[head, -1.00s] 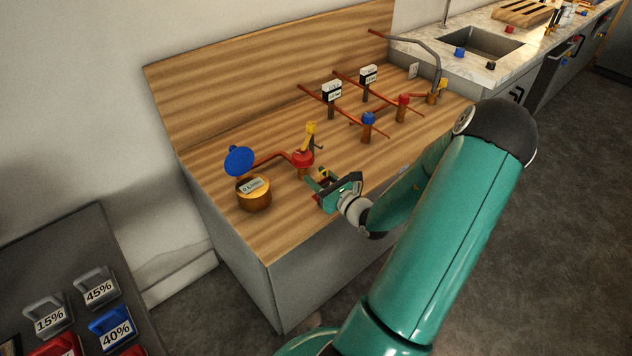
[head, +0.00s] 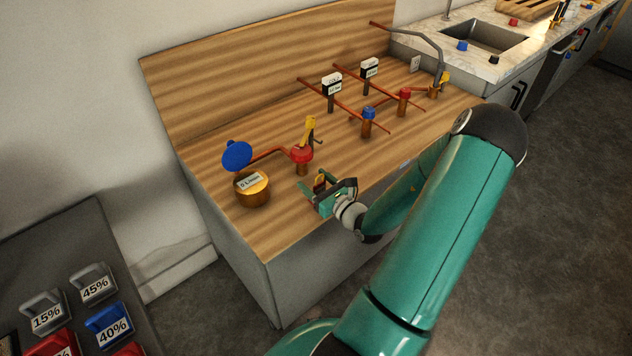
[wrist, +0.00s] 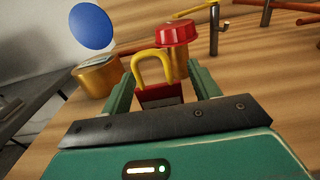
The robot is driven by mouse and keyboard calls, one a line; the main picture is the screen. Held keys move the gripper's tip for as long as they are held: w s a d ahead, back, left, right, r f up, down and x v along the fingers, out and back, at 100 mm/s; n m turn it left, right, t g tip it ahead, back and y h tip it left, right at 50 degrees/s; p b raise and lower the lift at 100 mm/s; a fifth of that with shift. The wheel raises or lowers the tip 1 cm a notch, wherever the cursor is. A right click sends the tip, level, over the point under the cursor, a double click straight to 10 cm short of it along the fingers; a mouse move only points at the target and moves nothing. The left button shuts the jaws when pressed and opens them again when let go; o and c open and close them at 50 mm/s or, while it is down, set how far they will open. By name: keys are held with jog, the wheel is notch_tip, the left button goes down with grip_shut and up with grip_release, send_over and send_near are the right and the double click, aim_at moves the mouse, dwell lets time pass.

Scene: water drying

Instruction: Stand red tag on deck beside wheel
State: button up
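The red tag (wrist: 160,94) with a yellow loop on top is between the two fingers of my gripper (wrist: 162,90) in the wrist view. The fingers appear closed on its sides, with the loop pointing up. In the head view the tag (head: 320,181) shows small in my gripper (head: 327,188), over the front part of the wooden deck (head: 290,222). The red wheel (head: 301,154) sits on a copper post behind and left of my gripper; it also shows beyond the tag in the wrist view (wrist: 178,32). Whether the tag's base touches the deck is hidden.
A copper pot (head: 252,191) with a raised blue disc (head: 237,155) stands left of the wheel. A yellow lever (head: 309,130) rises behind the wheel. Blue-capped (head: 368,117) and red-capped (head: 404,97) posts stand farther right. Deck in front of the wheel is bare.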

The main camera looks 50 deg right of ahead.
jog(key=shift+s, duration=0.1)
jog(key=shift+r, duration=0.2)
jog(key=s+a, duration=0.1)
jog(key=s, duration=1.1)
jog(key=w+a+r+n+g+y, duration=0.2)
jog(key=a+r+n+g+y, duration=0.15)
jog(key=a+n, duration=0.4)
jog(key=w+a+r+n+g+y, duration=0.1)
jog(key=a+r+n+g+y, duration=0.3)
jog(key=a+n, duration=0.4)
jog(key=w+a+r+n+g+y, duration=0.2)
jog(key=a+r+n+g+y, duration=0.15)
jog(key=a+n+g, duration=0.5)
jog(key=s+a+r+n+t+h, duration=0.1)
jog(key=s+a+r+n+h, duration=0.1)
jog(key=a+r+n+h, duration=0.2)
jog(key=s+a+r+n+t+h, duration=0.2)
jog(key=a+r+n+h, duration=0.2)
jog(key=r+n, duration=0.5)
jog(key=shift+s+a+r+t+h, duration=0.3)
jog(key=shift+s+a+r+h, duration=0.1)
jog(key=shift+h, duration=0.2)
